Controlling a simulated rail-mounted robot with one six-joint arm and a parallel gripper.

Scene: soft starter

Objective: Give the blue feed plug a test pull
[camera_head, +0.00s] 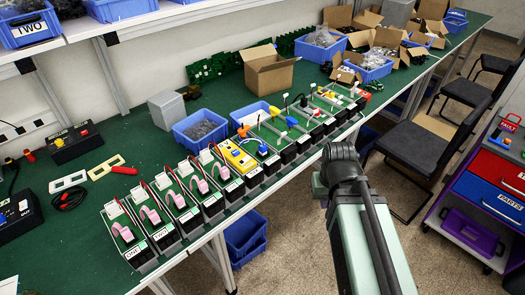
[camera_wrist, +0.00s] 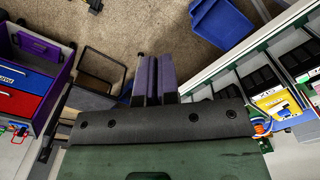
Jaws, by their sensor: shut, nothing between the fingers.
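A long row of dark modules runs diagonally along the bench in the head view. One module has a yellow front (camera_head: 237,156); it also shows at the right of the wrist view (camera_wrist: 270,97). A blue plug (camera_head: 262,149) with a blue cable sits beside the yellow module in the head view. Another blue piece (camera_head: 291,121) stands farther along the row. I cannot tell which is the feed plug. Blue and orange wires (camera_wrist: 262,127) show at the wrist view's right. My gripper (camera_wrist: 155,60) is shut and empty, apart from the row; my arm hides it in the head view.
Blue bins (camera_head: 200,129) and open cardboard boxes (camera_head: 268,72) stand behind the row on the green bench (camera_head: 100,215). A tool cart (camera_head: 490,185) and black chairs (camera_head: 425,150) stand to the right. Bare floor (camera_head: 310,235) lies in front of the bench.

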